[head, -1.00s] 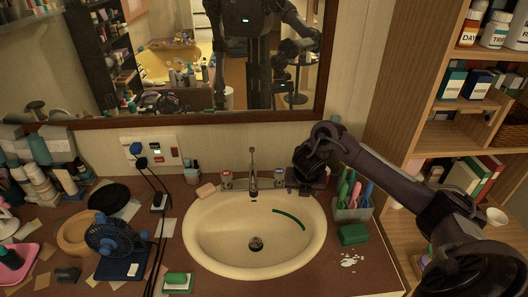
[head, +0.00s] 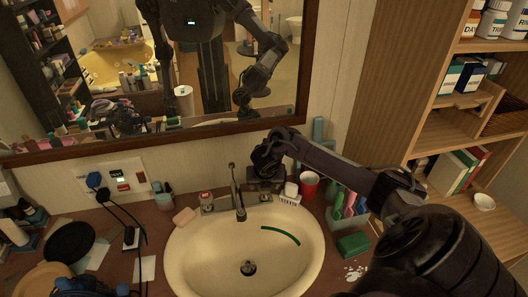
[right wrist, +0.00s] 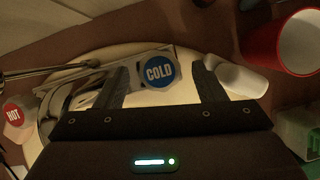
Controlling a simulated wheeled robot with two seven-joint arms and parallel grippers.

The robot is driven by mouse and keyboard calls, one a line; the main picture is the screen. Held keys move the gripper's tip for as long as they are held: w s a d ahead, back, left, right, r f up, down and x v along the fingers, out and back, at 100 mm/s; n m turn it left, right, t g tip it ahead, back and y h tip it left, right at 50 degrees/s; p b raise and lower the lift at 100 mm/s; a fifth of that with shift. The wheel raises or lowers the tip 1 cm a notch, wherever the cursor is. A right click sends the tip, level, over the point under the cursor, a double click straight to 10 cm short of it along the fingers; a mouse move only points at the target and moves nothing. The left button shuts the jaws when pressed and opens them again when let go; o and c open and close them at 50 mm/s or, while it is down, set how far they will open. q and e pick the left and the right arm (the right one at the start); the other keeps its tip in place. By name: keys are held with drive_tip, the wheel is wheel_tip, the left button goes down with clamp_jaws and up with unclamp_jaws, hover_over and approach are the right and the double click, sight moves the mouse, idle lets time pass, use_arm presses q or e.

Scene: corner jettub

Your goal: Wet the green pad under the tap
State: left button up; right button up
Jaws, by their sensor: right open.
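A green pad (head: 353,244) lies on the counter right of the sink (head: 180,262). The tap (head: 238,198) stands at the back of the sink, with no water visibly running. The hot handle (head: 206,198) is left of the spout. My right gripper (right wrist: 163,80) is open over the cold handle (right wrist: 160,70), whose blue COLD cap lies between its fingers; I cannot tell whether they touch it. In the head view my right gripper (head: 265,176) largely hides that handle. My left gripper is not in view.
A red cup (head: 309,184) and a small white object (head: 291,191) stand close right of my right gripper. A holder with green handles (head: 345,203) stands behind the pad. Soap (head: 184,216) lies left of the tap. A dark green curved strip (head: 281,234) is inside the basin.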

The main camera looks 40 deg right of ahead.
drive_tip(key=shift+w+d+f, duration=0.1)
drive_tip(key=shift+w+f, duration=0.05)
drive_tip(key=shift+f, duration=0.25)
drive_tip(key=c, duration=1)
drive_tip(key=shift+o, duration=0.2)
drive_tip(key=shift+d+f+n+b, duration=0.15)
drive_tip(key=shift+n+b, duration=0.55)
drive_tip(key=shift+b, duration=0.4)
drive_tip(key=n+t+y+b, duration=0.1)
drive_tip(key=n+b, duration=0.1)
drive_tip(key=b, duration=0.1)
drive_tip(key=shift+n, duration=0.4)
use_arm(q)
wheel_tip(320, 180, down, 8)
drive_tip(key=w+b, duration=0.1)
drive_tip(key=b, duration=0.1)
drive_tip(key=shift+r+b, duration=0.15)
drive_tip(key=shift+b, duration=0.15)
use_arm(e)
drive_tip(key=shift+n+y, duration=0.6)
drive_tip(key=shift+n, duration=0.5)
drive_tip(key=shift+r, duration=0.2)
drive_tip(key=o, duration=1)
drive_tip(key=shift+c, duration=0.2)
